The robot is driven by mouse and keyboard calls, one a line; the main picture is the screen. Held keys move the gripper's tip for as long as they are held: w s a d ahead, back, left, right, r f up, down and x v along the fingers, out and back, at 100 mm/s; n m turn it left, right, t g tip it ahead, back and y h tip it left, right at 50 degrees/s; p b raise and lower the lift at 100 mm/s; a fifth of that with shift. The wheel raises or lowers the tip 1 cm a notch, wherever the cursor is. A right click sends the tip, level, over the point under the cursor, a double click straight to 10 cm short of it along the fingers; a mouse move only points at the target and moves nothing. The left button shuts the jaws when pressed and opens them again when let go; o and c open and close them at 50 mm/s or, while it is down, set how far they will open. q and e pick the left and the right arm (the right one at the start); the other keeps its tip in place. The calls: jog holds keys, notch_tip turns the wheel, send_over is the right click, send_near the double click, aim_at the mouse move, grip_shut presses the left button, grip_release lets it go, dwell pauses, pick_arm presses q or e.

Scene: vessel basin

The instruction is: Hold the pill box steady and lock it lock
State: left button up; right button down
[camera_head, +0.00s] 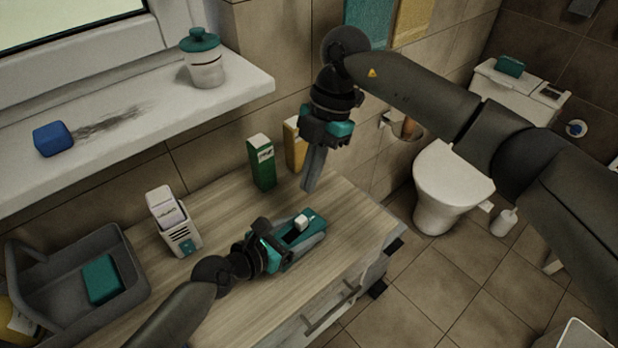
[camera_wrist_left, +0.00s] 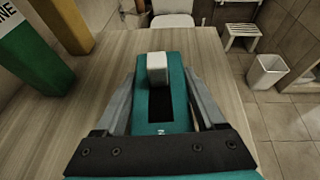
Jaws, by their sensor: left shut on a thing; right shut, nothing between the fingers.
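The pill box (camera_head: 312,217) is a teal box with a white block-shaped lock (camera_head: 301,222) on its top, lying on the wooden cabinet top. It also shows in the left wrist view (camera_wrist_left: 184,78), with the white lock (camera_wrist_left: 158,68) standing at the far end of a dark slot. My left gripper (camera_head: 302,236) is shut on the pill box, one finger along each side. My right gripper (camera_head: 312,182) hangs above the cabinet top behind the pill box, pointing down, shut and empty, apart from the box.
A green carton (camera_head: 261,164) and a yellow carton (camera_head: 294,146) stand at the back by the wall. The cabinet's right edge is near the pill box.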

pick_arm(q)
jog(key=o, duration=1.4)
jog(key=shift+a, duration=0.1)
